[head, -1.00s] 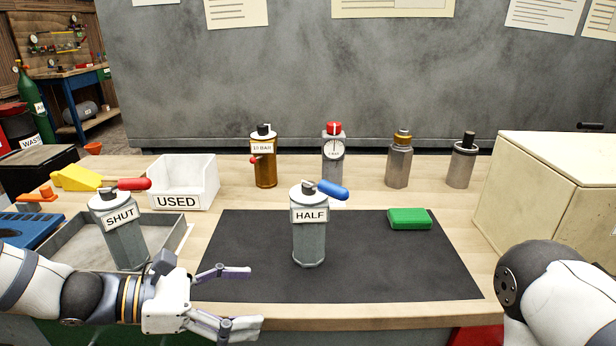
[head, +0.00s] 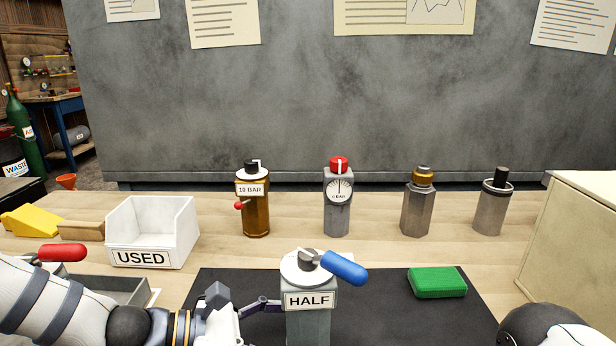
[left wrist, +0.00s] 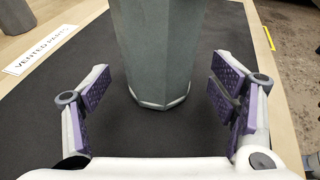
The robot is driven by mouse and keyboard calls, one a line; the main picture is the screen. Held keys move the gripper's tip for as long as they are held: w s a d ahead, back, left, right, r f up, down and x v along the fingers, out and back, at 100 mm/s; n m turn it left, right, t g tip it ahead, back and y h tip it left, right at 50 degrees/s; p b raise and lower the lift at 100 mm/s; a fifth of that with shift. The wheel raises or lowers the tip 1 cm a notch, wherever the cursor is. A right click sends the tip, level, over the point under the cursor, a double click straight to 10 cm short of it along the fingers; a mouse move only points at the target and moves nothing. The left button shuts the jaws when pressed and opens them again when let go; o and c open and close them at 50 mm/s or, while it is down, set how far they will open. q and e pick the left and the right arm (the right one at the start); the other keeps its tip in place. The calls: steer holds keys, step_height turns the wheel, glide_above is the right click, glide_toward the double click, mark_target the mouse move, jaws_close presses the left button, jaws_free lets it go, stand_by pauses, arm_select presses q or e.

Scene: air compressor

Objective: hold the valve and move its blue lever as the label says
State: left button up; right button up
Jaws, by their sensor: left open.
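The valve (head: 308,325) stands upright on the black mat (head: 400,318), with a HALF label (head: 308,300) on its front. Its blue lever (head: 343,267) points right and slightly toward me from the white top. My left gripper (head: 262,306) reaches in from the left, low beside the valve; much of it is cut off by the frame's lower edge. In the left wrist view the open left gripper (left wrist: 166,105) has its purple-padded fingers on either side of the valve's grey body (left wrist: 160,50), with gaps to both. The right fingers are not in view.
A white USED bin (head: 160,235) stands at the left. A 10 BAR valve (head: 255,210), a gauge (head: 338,205) and two metal fittings (head: 417,210) stand behind. A green block (head: 437,283) lies right of the valve. A cream box (head: 580,240) borders the right side.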

arm_select(q)
steer(key=shift+x, duration=0.9)
steer(key=c, duration=1.1)
steer(key=shift+o, duration=0.2)
